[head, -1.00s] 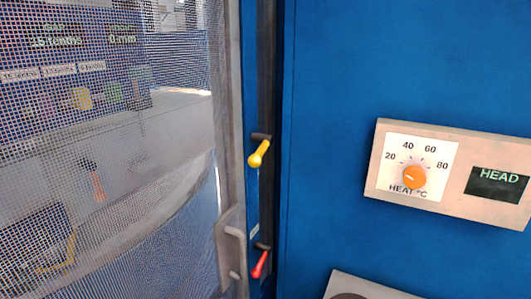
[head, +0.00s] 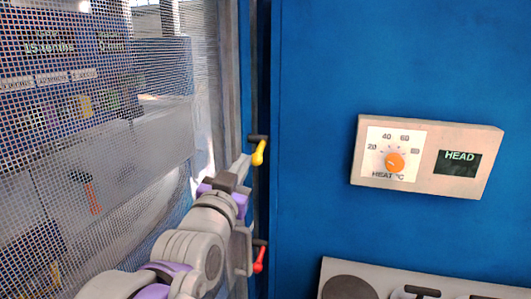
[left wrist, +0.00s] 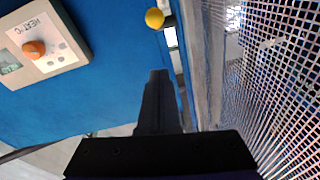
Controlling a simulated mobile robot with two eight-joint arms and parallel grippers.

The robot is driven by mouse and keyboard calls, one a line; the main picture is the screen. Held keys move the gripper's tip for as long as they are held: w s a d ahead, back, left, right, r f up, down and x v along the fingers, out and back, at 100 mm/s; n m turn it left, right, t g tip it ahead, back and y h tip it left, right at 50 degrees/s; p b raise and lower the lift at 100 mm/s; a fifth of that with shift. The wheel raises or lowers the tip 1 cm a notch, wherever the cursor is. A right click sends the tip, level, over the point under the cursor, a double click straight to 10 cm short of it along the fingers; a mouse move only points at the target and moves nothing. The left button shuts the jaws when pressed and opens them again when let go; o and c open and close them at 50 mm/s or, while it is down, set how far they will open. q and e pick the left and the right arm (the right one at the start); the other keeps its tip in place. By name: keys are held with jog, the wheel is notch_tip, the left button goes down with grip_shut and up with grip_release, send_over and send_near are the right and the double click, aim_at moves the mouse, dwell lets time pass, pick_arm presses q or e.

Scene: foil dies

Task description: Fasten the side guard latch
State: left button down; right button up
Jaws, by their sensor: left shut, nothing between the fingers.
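The side guard is a mesh panel (head: 110,120) at the left in the head view, with a grey frame and a pull handle (head: 241,250). Beside its edge, on the blue post, sit a lever with a yellow knob (head: 259,152) and a lower lever with a red grip (head: 259,262). Both hang downward. No label shows which one is the latch. My left gripper (head: 241,164) is shut and empty, just left of the yellow knob. In the left wrist view the yellow knob (left wrist: 154,18) lies beyond the shut fingertips (left wrist: 158,74), apart from them. My right gripper is out of view.
A blue machine wall (head: 400,60) stands to the right. It carries a HEAT dial box (head: 405,155) with an orange knob and a HEAD display. A grey panel (head: 385,282) with dark handles is at the lower right. Machinery shows behind the mesh.

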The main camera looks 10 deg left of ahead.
pick_arm(q)
jog(key=shift+w+d+r, duration=0.1)
jog(key=shift+d+r, duration=0.05)
jog(key=shift+r, duration=0.15)
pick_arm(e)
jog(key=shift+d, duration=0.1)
pick_arm(q)
jog(key=r+p, duration=0.1)
jog(key=r, duration=0.1)
send_over(256, 161)
jog(key=s, duration=0.1)
jog(key=f, duration=0.1)
jog(key=w+f, duration=0.1)
jog(key=f, duration=0.1)
jog(key=shift+d+f, duration=0.1)
jog(key=shift+f, duration=0.5)
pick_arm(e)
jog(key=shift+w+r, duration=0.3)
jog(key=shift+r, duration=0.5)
